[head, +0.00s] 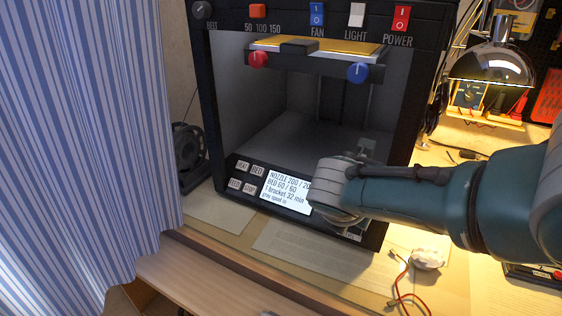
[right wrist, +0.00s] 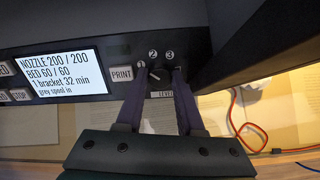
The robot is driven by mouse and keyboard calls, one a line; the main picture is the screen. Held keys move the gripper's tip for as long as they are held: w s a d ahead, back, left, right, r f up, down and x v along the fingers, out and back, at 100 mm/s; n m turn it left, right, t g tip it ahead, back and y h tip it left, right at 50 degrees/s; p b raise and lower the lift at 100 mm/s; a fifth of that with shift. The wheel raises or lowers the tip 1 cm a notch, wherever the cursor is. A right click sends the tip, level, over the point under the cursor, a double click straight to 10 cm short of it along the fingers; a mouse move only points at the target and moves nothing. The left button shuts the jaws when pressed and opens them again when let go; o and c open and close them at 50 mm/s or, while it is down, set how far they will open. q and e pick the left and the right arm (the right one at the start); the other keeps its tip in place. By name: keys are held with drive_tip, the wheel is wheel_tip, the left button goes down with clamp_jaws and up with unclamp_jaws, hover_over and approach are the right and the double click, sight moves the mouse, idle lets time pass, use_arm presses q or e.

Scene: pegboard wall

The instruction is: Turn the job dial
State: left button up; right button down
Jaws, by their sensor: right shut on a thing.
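The job dial (right wrist: 158,76) is a small dark knob on the printer's lower front panel, with the numbers 1, 2 and 3 around it in the right wrist view. My right gripper (right wrist: 161,84) has its two fingers on either side of the dial and is shut on it. A small pale mark shows on the dial, but which number it points to is hard to tell. In the head view my right gripper (head: 335,190) covers the dial. The screen (head: 287,190) reads "1 bracket 32 min". My left gripper is not in view.
A PRINT button (right wrist: 121,74) sits just left of the dial, and a LEVEL label is below it. Red (head: 258,60) and blue (head: 358,72) knobs are on the print bed. A lamp (head: 495,62) stands at right; a striped curtain (head: 85,130) hangs at left.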

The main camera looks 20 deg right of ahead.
drive_tip(key=shift+n, duration=0.9)
drive_tip(key=c, duration=0.5)
unclamp_jaws()
